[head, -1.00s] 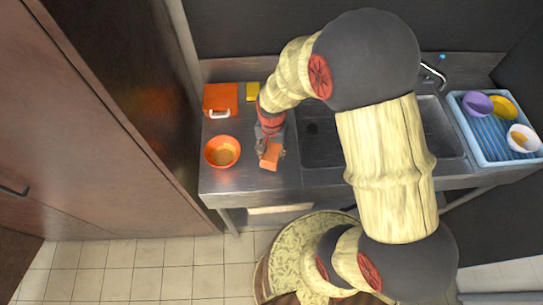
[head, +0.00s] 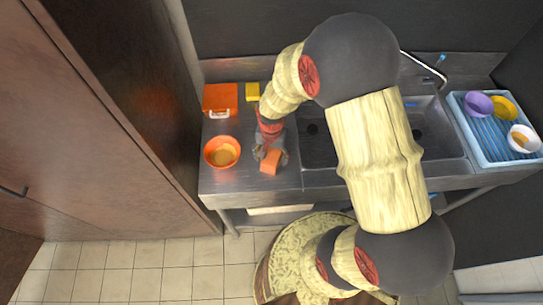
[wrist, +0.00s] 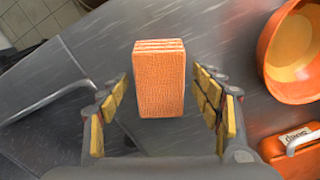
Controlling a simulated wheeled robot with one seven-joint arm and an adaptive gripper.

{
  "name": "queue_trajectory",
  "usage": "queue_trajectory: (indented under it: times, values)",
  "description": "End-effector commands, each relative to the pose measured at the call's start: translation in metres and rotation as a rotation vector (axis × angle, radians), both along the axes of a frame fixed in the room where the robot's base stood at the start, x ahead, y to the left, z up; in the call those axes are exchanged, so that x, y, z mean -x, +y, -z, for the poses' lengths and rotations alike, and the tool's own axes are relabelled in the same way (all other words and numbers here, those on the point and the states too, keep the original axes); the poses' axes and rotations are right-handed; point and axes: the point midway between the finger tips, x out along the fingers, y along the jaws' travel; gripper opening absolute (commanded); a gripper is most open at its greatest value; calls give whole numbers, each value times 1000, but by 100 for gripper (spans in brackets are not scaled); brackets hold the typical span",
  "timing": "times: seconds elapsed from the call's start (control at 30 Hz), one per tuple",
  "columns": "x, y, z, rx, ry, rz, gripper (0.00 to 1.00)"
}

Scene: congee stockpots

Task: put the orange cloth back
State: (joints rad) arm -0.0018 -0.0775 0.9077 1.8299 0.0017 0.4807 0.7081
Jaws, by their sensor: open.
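The orange cloth (head: 271,163) is a folded, layered block on the steel counter, to the right of an orange bowl. In the wrist view the cloth (wrist: 160,80) is ahead of my gripper (wrist: 160,110), roughly centred between the two fingers with their yellow pads. The fingers are spread, with a gap on both sides of the cloth. In the head view my gripper (head: 269,151) is at the cloth's far side, and my wrist partly hides the counter behind it.
The orange bowl (head: 208,158) stands close to the left. An orange box with a white handle (head: 220,98) and a yellow block (head: 252,91) are at the back. The sink (head: 440,130) lies to the right, then a blue dish rack (head: 459,124) with bowls.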

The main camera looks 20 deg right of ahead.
Motion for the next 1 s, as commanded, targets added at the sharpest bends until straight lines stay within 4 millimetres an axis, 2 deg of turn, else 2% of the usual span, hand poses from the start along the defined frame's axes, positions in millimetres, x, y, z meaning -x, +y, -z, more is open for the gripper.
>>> queue_trajectory:
  times: [0.13,0.27,0.6,0.9,0.97,1.0]
  values:
    - [0,0,-4,0,-1,0,65]
    - [-1,0,-20,0,-3,0,65]
    - [-1,0,-88,0,-5,0,65]
    - [0,0,-121,0,-4,-4,65]
    - [0,0,-133,1,-19,-19,65]
    - [0,0,-145,1,-36,-40,65]
